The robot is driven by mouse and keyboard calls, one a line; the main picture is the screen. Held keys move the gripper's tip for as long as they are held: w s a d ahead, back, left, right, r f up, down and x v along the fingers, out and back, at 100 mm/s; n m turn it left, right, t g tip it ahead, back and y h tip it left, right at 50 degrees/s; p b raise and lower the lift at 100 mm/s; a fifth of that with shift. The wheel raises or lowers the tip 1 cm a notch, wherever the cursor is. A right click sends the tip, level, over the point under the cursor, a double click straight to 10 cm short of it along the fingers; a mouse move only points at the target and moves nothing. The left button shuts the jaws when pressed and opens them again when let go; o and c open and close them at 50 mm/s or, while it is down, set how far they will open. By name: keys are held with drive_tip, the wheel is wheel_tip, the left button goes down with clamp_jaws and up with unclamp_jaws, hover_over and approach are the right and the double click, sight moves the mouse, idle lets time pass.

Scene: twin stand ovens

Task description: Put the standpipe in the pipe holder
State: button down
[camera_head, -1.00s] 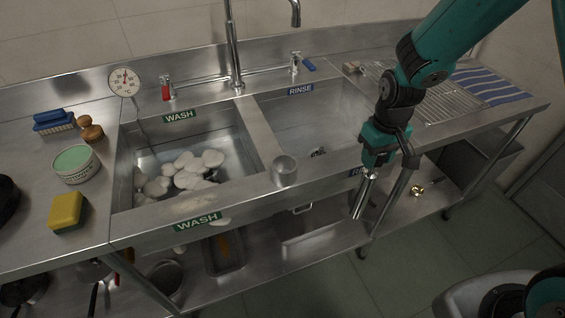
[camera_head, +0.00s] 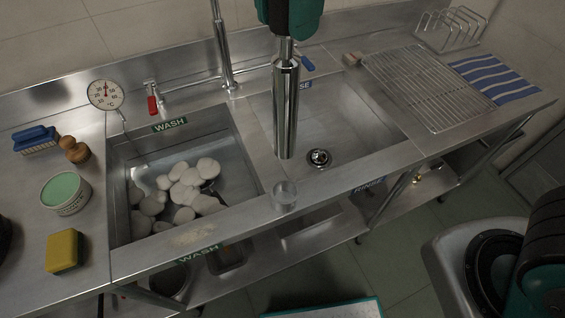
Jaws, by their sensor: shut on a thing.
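The standpipe (camera_head: 286,108) is a shiny metal tube, upright, with a narrower neck at its top. My gripper (camera_head: 287,38), at the top of the picture, is shut on that neck; its fingertips are mostly out of clear sight. The pipe hangs in front of the rinse basin and the divider, its lower end just left of the drain in the picture. I cannot tell its height above the basin. A short round grey cup (camera_head: 285,195), which looks like the pipe holder, stands on the front rim between the basins, below the pipe's lower end in the picture.
Taps and a tall spout (camera_head: 222,45) stand behind. A yellow sponge (camera_head: 64,251) and green tub (camera_head: 66,193) are left; a wire rack (camera_head: 430,85) is right.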

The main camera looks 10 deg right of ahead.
sight(286, 132)
wheel_tip(286, 132, down, 20)
drive_tip(key=p, duration=0.3)
drive_tip(key=shift+r, duration=0.25)
drive_tip(key=shift+f, duration=0.2)
drive_tip(key=c, duration=0.7)
unclamp_jaws()
drive_tip(key=shift+o, duration=0.2)
drive_tip(key=shift+r, duration=0.15)
